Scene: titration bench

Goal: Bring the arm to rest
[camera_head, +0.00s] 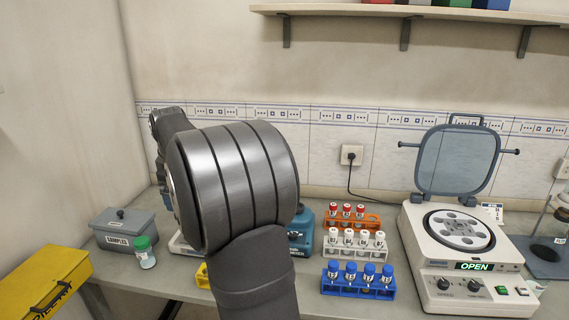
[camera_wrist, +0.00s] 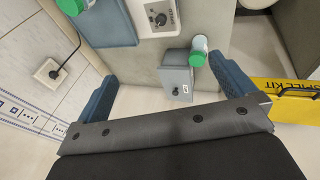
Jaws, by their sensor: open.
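My arm (camera_head: 236,195) rises through the middle of the head view, and its large grey joint covers part of the bench. Beyond the fingers, a grey samples box (camera_wrist: 176,80) and a green-capped bottle (camera_wrist: 197,52) stand on the bench, apart from the gripper.
Red, white and blue-capped tube racks (camera_head: 357,288) stand right of my arm. A centrifuge (camera_head: 460,262) with raised lid reads OPEN. A yellow case (camera_head: 45,285) is at left, the samples box (camera_head: 122,230) beside it. A shelf (camera_head: 420,13) hangs above.

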